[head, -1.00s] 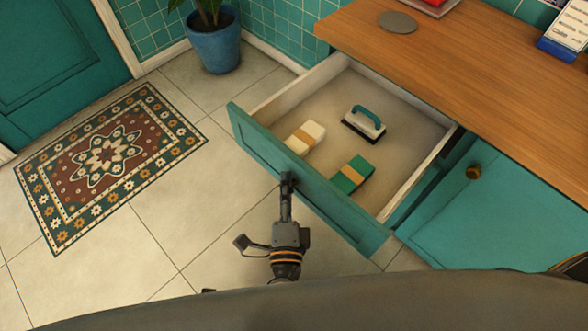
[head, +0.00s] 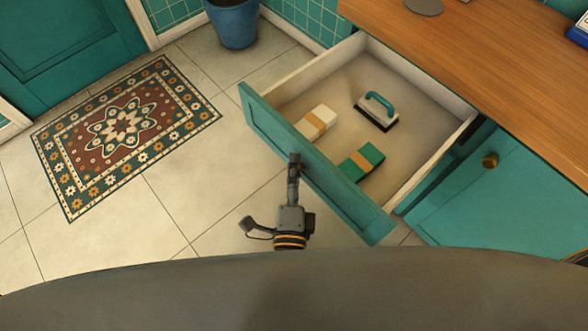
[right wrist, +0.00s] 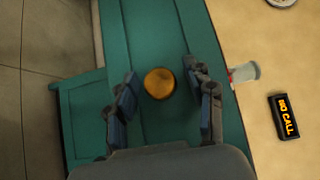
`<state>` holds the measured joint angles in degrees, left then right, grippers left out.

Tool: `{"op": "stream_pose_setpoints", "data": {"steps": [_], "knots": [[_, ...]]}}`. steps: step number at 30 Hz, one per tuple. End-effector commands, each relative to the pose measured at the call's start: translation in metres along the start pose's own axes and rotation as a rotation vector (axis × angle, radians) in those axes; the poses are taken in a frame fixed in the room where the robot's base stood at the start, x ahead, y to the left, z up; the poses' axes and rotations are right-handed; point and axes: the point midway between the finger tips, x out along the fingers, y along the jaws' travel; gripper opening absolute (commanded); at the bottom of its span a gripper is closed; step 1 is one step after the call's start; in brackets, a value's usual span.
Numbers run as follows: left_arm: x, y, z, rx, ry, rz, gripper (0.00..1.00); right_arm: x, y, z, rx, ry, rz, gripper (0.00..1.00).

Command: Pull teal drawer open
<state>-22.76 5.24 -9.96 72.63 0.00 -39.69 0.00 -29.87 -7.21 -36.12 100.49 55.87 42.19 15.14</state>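The teal drawer (head: 340,202) stands well out from the cabinet under the wooden counter, its inside showing. A white block with a tan band (head: 316,122), a green block with a tan band (head: 361,161) and a brush with a teal handle (head: 377,109) lie in it.
A teal cabinet door with a brass knob (head: 490,160) is right of the drawer. The wooden counter (head: 480,60) is above. A patterned rug (head: 122,130) and blue pot (head: 233,24) are left on the tiled floor, which has free room.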

Motion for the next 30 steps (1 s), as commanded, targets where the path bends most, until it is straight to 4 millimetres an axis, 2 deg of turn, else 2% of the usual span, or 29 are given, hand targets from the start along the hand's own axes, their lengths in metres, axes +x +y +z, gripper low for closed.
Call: {"op": "stream_pose_setpoints", "data": {"steps": [7, 15, 21, 30], "knots": [[0.000, -0.001, -0.001, -0.003, 0.002, -0.002, 0.40, -0.010, 0.001, 0.000, -0.001, -0.002, 0.002, 0.53], [0.000, -0.002, 0.000, -0.001, 0.000, -0.003, 0.40, -0.052, 0.001, 0.000, -0.001, -0.001, 0.003, 0.53], [0.000, -0.002, 0.001, 0.000, -0.001, -0.003, 0.40, -0.074, 0.001, 0.000, -0.001, -0.001, 0.002, 0.53], [0.000, -0.002, 0.001, 0.000, -0.002, -0.003, 0.40, -0.083, 0.001, 0.002, 0.001, -0.003, 0.006, 0.53]]}}
